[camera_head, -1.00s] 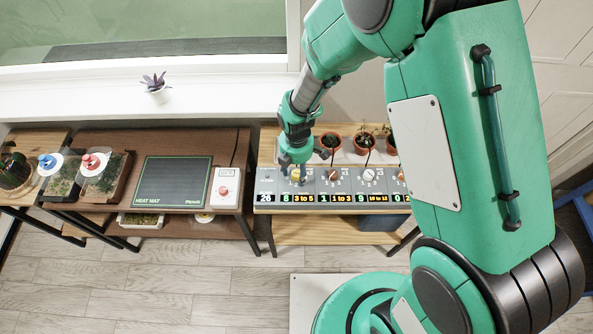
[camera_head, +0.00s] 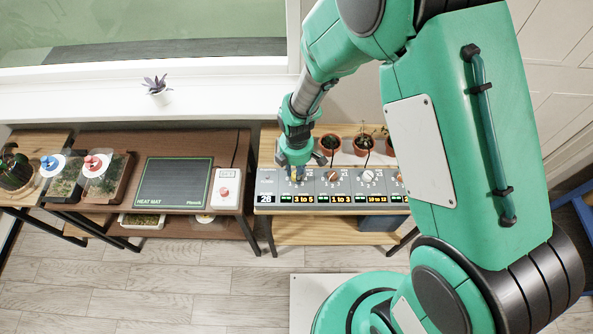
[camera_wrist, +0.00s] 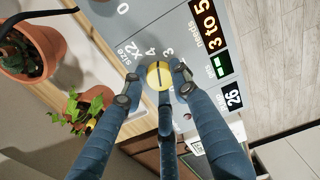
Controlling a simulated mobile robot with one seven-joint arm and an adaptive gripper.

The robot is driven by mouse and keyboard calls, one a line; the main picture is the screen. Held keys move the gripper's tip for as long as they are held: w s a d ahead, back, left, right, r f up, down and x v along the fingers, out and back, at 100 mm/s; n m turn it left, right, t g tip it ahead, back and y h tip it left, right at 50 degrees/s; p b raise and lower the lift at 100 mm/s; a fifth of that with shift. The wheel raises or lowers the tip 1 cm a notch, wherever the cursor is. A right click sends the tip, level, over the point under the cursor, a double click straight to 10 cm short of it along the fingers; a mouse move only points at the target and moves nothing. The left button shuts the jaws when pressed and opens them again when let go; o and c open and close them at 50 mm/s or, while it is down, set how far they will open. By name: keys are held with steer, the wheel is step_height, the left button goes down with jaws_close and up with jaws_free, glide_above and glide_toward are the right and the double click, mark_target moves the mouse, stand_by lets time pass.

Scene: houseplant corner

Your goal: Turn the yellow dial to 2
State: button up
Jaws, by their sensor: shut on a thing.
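The yellow dial (camera_wrist: 158,76) sits on a grey panel (camera_wrist: 197,72) in the wrist view, with a dark line across its face. The line's upper end points roughly toward the printed 3 and 4; which number it marks I cannot tell. My gripper (camera_wrist: 156,87) is shut on the dial, its blue-grey fingers around it. In the head view my gripper (camera_head: 297,170) is at the left dial of the control panel (camera_head: 347,182) and largely hides it. The display by this dial reads "3 to 5" beside a green readout.
Further dials, one orange (camera_head: 333,176) and one white (camera_head: 368,177), stand to the right on the panel. Potted plants (camera_head: 331,142) stand just behind it. A heat mat (camera_head: 174,181) and a box with a red button (camera_head: 227,187) are on the left table.

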steer(key=m+p, duration=0.1)
steer(key=m, duration=0.2)
steer(key=shift+r+m, duration=0.1)
steer(key=shift+m, duration=0.2)
steer(key=m+p, duration=0.1)
steer(key=m, duration=0.2)
steer(key=shift+m+p, duration=0.3)
steer(key=shift+p, duration=0.05)
steer(key=m+p, duration=0.1)
steer(key=m, duration=0.5)
steer(key=shift+p, duration=0.3)
steer(key=o, duration=1.2)
steer(key=shift+c, duration=0.2)
